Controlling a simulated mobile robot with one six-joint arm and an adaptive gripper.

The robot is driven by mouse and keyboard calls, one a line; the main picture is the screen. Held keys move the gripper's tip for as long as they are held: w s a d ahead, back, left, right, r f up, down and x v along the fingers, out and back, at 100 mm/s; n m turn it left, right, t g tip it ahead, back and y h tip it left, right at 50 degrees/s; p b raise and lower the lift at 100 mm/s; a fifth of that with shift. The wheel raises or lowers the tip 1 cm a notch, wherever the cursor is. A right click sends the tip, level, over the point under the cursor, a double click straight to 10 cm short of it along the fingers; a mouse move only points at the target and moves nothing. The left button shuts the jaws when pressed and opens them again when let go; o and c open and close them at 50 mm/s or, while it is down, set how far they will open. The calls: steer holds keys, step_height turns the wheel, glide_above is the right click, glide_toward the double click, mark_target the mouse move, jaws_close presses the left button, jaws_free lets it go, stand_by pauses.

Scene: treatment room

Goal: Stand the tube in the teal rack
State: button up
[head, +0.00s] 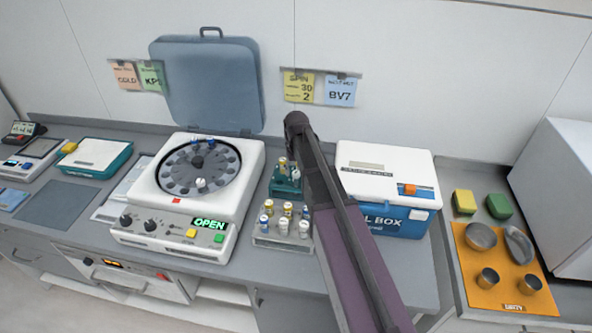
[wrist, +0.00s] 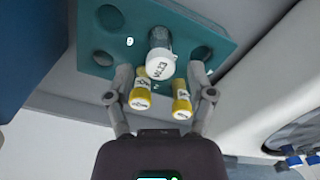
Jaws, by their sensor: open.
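The teal rack (head: 283,188) stands on the counter between the centrifuge and the cool box, partly hidden by my arm. In the wrist view the teal rack (wrist: 222,42) shows several round holes, some empty. A white-capped tube (wrist: 160,62) stands in it. Two yellow-capped tubes, one on the left (wrist: 140,98) and one on the right (wrist: 181,106), show between my fingers; I cannot tell how they are seated. My gripper (wrist: 160,75) is open, its fingers apart on either side of these tubes. Which tube the task means is unclear.
A grey-white rack (head: 276,240) with several capped tubes stands in front. The centrifuge (head: 150,205) at left has its lid up and reads OPEN. The cool box (head: 390,190) is close on the right. An orange tray (head: 480,290) with metal bowls lies farther right.

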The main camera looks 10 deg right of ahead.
step_height(320, 180, up, 10)
steer(key=p, duration=0.8)
steer(key=shift+f+p, duration=0.25)
steer(key=shift+p, duration=0.15)
steer(key=shift+s, duration=0.15)
steer(key=s+m, duration=0.1)
steer(key=s, duration=1.9)
steer(key=shift+f, duration=0.1)
step_height(320, 180, down, 6)
steer(key=b, duration=0.6)
stand_by(0.4)
